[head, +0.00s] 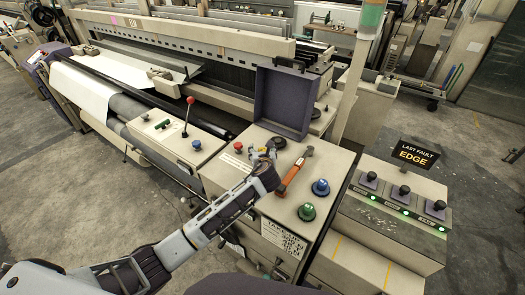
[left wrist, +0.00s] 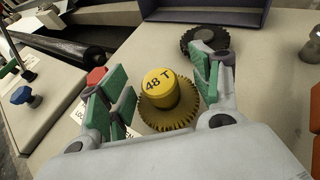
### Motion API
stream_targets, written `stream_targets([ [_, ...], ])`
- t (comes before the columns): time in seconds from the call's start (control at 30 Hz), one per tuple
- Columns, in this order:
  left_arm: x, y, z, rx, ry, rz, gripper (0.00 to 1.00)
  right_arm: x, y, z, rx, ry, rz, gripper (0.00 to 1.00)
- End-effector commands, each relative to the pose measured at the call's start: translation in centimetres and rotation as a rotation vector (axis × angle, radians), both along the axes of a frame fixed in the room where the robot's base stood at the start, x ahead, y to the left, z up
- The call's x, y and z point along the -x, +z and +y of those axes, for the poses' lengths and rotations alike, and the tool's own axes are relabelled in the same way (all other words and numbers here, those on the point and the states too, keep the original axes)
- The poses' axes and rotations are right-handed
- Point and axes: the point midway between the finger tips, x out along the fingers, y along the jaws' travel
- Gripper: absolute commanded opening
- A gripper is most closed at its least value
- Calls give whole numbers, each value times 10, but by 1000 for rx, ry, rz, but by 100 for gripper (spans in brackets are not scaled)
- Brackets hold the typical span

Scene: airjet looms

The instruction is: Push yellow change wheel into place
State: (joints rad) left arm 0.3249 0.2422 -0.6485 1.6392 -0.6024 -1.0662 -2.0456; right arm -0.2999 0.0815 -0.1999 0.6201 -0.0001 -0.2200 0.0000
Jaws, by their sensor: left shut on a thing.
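The yellow change wheel (left wrist: 168,115) has a toothed rim and a raised hub marked "48 T". It shows in the left wrist view between my left gripper's fingers, the hub facing the camera. My left gripper (head: 263,156) is over the light machine top in the head view, and its green-padded fingers (left wrist: 165,88) are shut on the wheel's hub. I cannot tell whether the wheel touches the surface below. A dark gear (left wrist: 205,40) lies just beyond the right finger; it also shows in the head view (head: 279,142). My right gripper is not in view.
An open purple box (head: 284,100) stands behind the gripper. A tool with an orange handle (head: 292,176) lies to its right, near a blue button (head: 320,187) and a green button (head: 307,212). A red button (head: 238,146) is close on the left.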

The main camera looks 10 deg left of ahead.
Motion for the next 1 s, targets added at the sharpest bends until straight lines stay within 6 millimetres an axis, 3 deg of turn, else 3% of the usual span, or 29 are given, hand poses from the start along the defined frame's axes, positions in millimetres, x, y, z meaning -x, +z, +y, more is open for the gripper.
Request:
stream_targets([
  [0.87,0,-10,0,0,0,-1,35,0,-1,1,-1,-1,0,54],
  [0.9,0,-10,0,-1,0,-2,69,0,-1,1,-1,-1,0,54],
  [1.0,0,-10,0,0,0,-1,82,0,-1,2,-2,-1,0,54],
])
